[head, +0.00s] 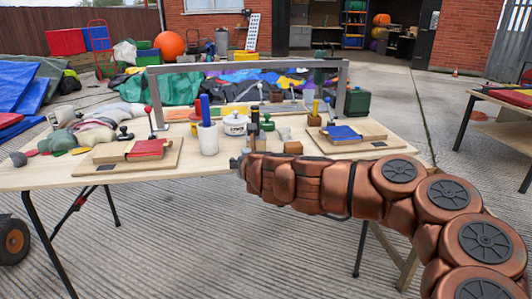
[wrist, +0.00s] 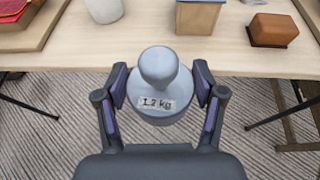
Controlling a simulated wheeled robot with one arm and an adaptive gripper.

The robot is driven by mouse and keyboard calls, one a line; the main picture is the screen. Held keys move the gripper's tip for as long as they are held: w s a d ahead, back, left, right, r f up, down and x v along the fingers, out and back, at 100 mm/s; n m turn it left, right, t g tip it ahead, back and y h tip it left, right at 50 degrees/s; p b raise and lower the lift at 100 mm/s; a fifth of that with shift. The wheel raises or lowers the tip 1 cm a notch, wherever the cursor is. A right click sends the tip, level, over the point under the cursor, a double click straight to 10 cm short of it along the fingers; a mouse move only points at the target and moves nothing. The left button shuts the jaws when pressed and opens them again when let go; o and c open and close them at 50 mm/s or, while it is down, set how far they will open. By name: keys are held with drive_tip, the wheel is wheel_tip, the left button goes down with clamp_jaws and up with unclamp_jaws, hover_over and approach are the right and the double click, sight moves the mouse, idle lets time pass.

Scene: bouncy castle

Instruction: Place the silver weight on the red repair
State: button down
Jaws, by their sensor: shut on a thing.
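The silver weight (wrist: 158,68), a round body with a knob on top and a "1.2 kg" label, sits between the fingers of my gripper (wrist: 160,84), which is shut on it. It is held upright in front of the table's near edge, and the floor shows below. In the head view my gripper (head: 241,162) is at the table's front edge, right of the red repair; the weight is mostly hidden there. The red repair (head: 148,149) lies on a wooden board (head: 108,165) at the table's left. A red corner (wrist: 12,8) shows at the wrist view's top left.
A white cup (head: 208,140) with blue handles stands between the boards. A brown block (head: 293,147) and a white pot (head: 236,125) are near the middle. A blue repair (head: 342,134) lies on the right board. A grey frame (head: 250,66) spans the table's back.

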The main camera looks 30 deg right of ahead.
drive_tip(key=w+a+f, duration=0.1)
drive_tip(key=a+f, duration=0.1)
drive_tip(key=a, duration=0.4)
drive_tip(key=w+a+f, duration=0.1)
drive_tip(key=a, duration=0.6)
drive_tip(key=shift+a+f+h, duration=0.25)
drive_tip(key=shift+f+h, duration=0.05)
drive_tip(key=shift+f, duration=0.1)
